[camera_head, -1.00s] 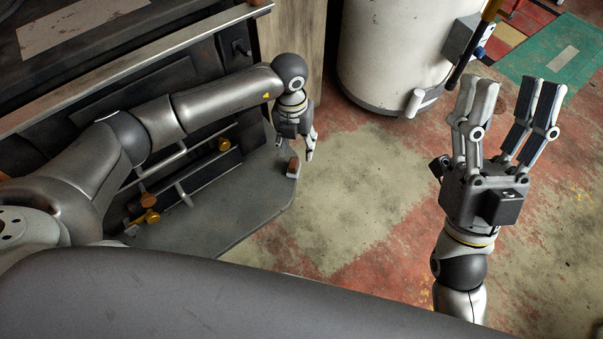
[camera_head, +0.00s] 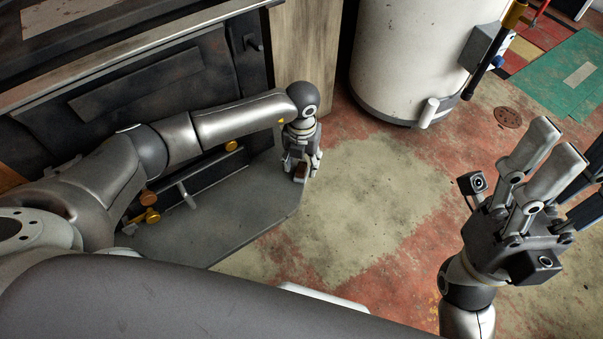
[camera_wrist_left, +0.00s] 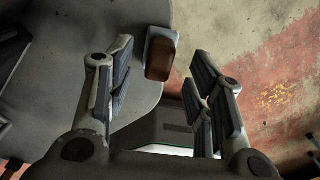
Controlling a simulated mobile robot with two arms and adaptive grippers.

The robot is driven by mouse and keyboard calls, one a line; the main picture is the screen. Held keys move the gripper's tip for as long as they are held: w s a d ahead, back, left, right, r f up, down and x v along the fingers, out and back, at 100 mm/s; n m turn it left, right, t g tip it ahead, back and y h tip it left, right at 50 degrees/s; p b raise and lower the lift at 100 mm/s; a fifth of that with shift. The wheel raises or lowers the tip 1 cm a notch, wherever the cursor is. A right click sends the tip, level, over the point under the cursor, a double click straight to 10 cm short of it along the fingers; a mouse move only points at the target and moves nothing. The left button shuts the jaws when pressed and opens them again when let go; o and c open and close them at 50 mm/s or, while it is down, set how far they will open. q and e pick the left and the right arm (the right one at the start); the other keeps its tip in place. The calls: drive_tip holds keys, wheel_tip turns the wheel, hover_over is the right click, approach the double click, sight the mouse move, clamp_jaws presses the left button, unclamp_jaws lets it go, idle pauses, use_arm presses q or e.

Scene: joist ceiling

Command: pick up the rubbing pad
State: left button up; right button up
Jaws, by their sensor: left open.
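In the left wrist view the pad (camera_wrist_left: 161,57) lies at the edge of a grey plate, between and just beyond the fingertips. In the head view the pad (camera_head: 300,173) shows small near the plate's far right corner, partly covered by my left gripper (camera_head: 304,166). In the left wrist view my left gripper (camera_wrist_left: 158,80) is open, one finger on each side of the pad's line, with no clear contact. My right gripper (camera_head: 568,160) is open and empty at the right, away from the pad.
The grey plate (camera_head: 215,225) juts out from a dark cabinet (camera_head: 150,85) with bars and brass knobs beside it. A white cylindrical tank (camera_head: 405,60) stands at the back. The worn red and grey floor (camera_head: 370,200) between my arms is clear.

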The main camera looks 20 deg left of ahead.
sight(301, 167)
use_arm(q)
wheel_tip(301, 167, down, 2)
drive_tip(key=shift+f+b, duration=0.1)
drive_tip(key=shift+b, duration=0.2)
drive_tip(key=shift+f, duration=0.5)
clamp_jaws()
drive_tip(key=shift+r, duration=0.25)
